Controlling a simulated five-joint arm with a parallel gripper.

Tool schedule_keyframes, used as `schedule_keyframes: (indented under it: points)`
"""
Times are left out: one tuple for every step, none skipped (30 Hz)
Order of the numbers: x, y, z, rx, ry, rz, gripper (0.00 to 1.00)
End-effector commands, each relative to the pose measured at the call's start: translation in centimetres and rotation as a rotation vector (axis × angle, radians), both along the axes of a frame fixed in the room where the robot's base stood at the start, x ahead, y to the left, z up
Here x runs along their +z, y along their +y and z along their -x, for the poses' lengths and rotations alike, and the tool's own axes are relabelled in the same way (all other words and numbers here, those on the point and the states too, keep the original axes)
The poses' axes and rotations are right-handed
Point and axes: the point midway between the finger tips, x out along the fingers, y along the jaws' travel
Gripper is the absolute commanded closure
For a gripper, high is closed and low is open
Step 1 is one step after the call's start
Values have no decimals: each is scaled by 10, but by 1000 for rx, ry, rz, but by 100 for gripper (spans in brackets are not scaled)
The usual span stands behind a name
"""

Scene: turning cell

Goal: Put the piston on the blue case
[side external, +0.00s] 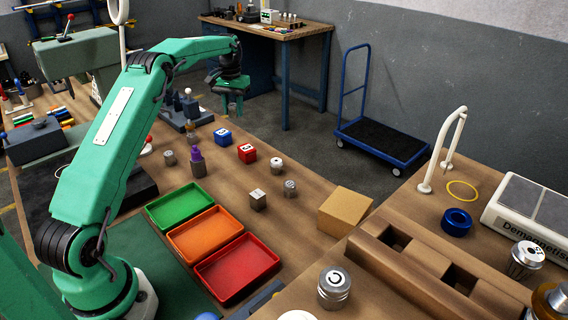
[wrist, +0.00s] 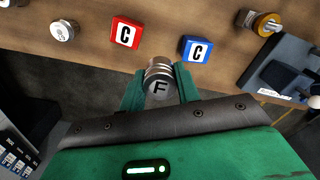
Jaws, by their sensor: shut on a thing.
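The piston (wrist: 160,78), a silver grooved cylinder with an F on its end face, is between the fingers of my gripper (wrist: 159,88) in the wrist view. My gripper is shut on it. In the side view my gripper (side external: 232,104) hangs off the far edge of the bench, beyond the cases, and the piston is hard to make out there.
A red case (side external: 246,153) stands beside the blue case; the wrist view shows it left of the piston. Several small metal parts, such as a purple-topped one (side external: 197,163), stand nearby. Green, orange and red trays (side external: 238,268) and a cardboard-coloured block (side external: 344,210) lie nearer.

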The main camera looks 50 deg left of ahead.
Motion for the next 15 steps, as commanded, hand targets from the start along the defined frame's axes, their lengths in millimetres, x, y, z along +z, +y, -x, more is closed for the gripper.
schedule_keyframes:
  points:
    - [-6, 10, 1, 4, 1, 0, 93]
    - [-9, 14, 1, 3, 1, 0, 93]
    - [-13, 21, 2, 3, 1, 0, 93]
    - [-16, 26, 3, 3, 2, 1, 93]
    - [-18, 30, 3, 4, 1, 0, 93]
    - [-22, 35, 3, 2, 1, 0, 93]
    - [-24, 39, 3, 2, 0, 0, 93]
    - [-27, 43, 4, 2, 0, 0, 93]
    - [-30, 49, 4, 3, 0, 0, 93]
    - [-32, 53, 5, 3, 0, 0, 93]
    - [-34, 56, 5, 2, 0, 0, 93]
    - [-35, 59, 5, 1, -1, 0, 93]
    - [-37, 61, 5, 1, 0, 0, 93]
    - [-39, 64, 5, 1, 0, 0, 93]
    - [-40, 67, 5, 1, -1, 0, 93]
